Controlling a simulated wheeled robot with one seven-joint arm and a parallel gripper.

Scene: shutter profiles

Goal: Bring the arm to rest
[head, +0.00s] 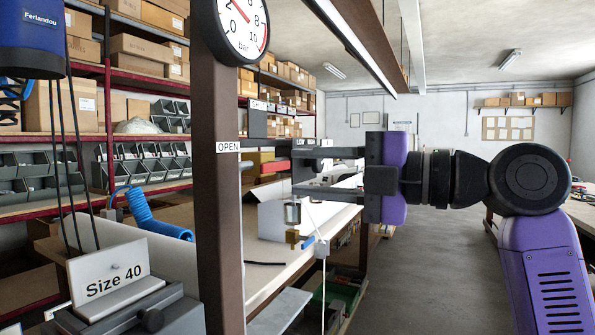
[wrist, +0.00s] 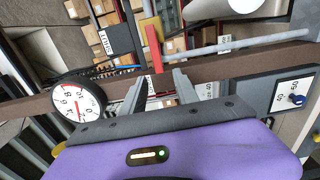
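My gripper (head: 296,171) is at the centre of the head view, at the end of my purple and black arm, pointing left towards the brown post (head: 219,210). Its two grey fingers are spread apart, and I see nothing held between them. A red bar (head: 268,166) juts out by the post, its end close to the fingertips; whether they touch is hard to tell. In the wrist view my gripper (wrist: 160,77) also shows open, with the red bar (wrist: 153,48) just beyond and between the fingertips.
A pressure gauge (head: 240,22) and an OPEN label (head: 228,147) are on the post. A Size 40 sign (head: 108,279) stands at the lower left. A workbench (head: 262,275) lies behind the post, shelves with boxes at left. The floor (head: 420,260) at centre right is clear.

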